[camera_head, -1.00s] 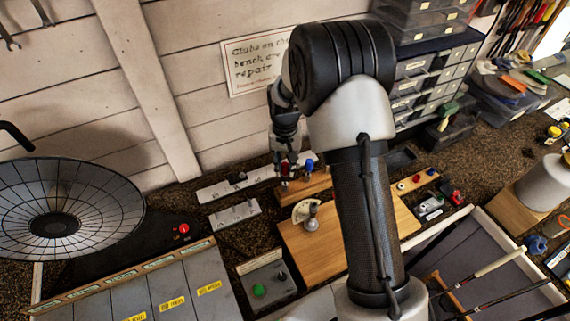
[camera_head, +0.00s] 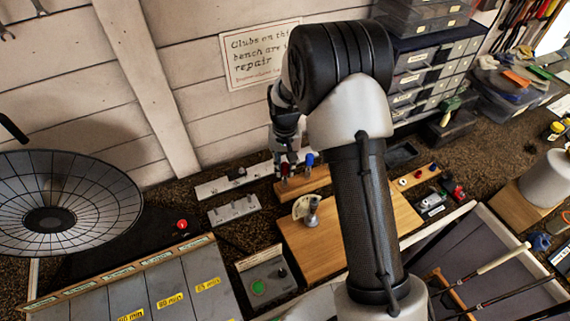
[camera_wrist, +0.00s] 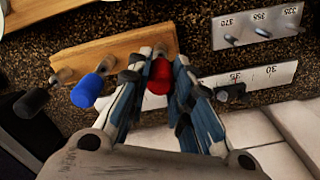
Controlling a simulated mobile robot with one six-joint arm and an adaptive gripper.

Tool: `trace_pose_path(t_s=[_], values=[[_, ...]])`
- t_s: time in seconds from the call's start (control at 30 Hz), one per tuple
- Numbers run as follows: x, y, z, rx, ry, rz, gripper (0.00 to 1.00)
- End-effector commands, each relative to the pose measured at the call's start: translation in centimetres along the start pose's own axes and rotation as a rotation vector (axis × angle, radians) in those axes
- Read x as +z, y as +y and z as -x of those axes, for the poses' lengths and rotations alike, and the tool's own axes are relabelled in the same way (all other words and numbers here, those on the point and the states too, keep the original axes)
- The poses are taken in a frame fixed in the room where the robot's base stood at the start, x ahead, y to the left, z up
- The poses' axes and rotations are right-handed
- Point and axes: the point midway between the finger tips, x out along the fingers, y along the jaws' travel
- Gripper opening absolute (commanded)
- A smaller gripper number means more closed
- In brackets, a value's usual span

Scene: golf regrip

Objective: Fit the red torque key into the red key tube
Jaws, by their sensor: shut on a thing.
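The red torque key (camera_wrist: 158,78) shows its rounded red grip between the two fingertips of my gripper (camera_wrist: 158,80) in the wrist view. My gripper is shut on it, over the right end of a wooden block (camera_wrist: 115,50). The key also shows as a small red spot in the head view (camera_head: 285,170), below my gripper.
A blue key (camera_wrist: 88,90) and a black key (camera_wrist: 32,102) stand on the same block, left of my gripper. A metal scale plate (camera_wrist: 262,78) and a pegged plate (camera_wrist: 255,25) lie to the right. A wooden board (camera_head: 350,235) lies in front.

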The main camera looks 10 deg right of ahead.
Motion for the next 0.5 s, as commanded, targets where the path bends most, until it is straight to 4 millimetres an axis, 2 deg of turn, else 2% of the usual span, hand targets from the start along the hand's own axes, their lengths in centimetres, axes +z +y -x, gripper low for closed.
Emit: trace_pose_path(t_s=[0.03, 0.07, 0.37, 0.5], values=[[0.00, 0.00, -0.20, 0.000, 0.000, 0.000, 0.00], [-0.01, 0.00, -0.11, 0.000, 0.000, 0.000, 0.22], [-0.01, 0.00, -0.06, 0.000, 0.000, 0.000, 0.42], [-0.01, 0.00, -0.06, 0.000, 0.000, 0.000, 0.43]])
